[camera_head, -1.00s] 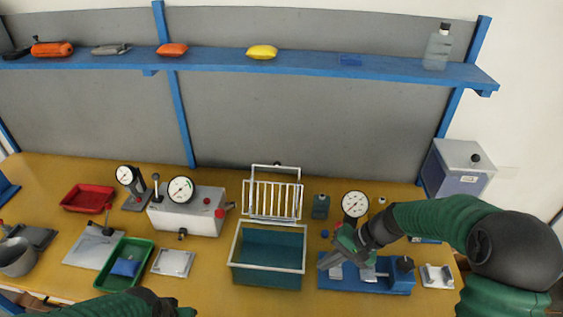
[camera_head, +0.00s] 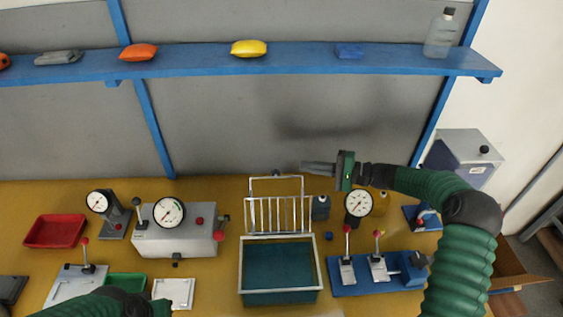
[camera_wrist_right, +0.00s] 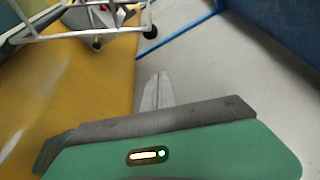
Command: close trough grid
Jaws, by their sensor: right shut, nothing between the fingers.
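The trough (camera_head: 280,298) is a teal box with a white rim in the middle of the bench. Its white barred grid (camera_head: 276,216) stands upright at the trough's back edge, so the trough's top is open. My right gripper (camera_head: 304,168) is shut and empty. It is raised behind and to the right of the grid's top bar, its fingers pointing left. In the right wrist view the shut fingers (camera_wrist_right: 156,92) show against the grey wall, and part of the white grid frame (camera_wrist_right: 85,33) is at the top left. My left arm shows at the bottom left, but its gripper fingers cannot be made out.
A blue fixture (camera_head: 375,279) with levers stands right of the trough, with a dial gauge (camera_head: 358,204) and a dark bottle (camera_head: 320,208) behind. A grey machine (camera_head: 178,238) stands to the left. A blue shelf (camera_head: 300,61) runs above the bench.

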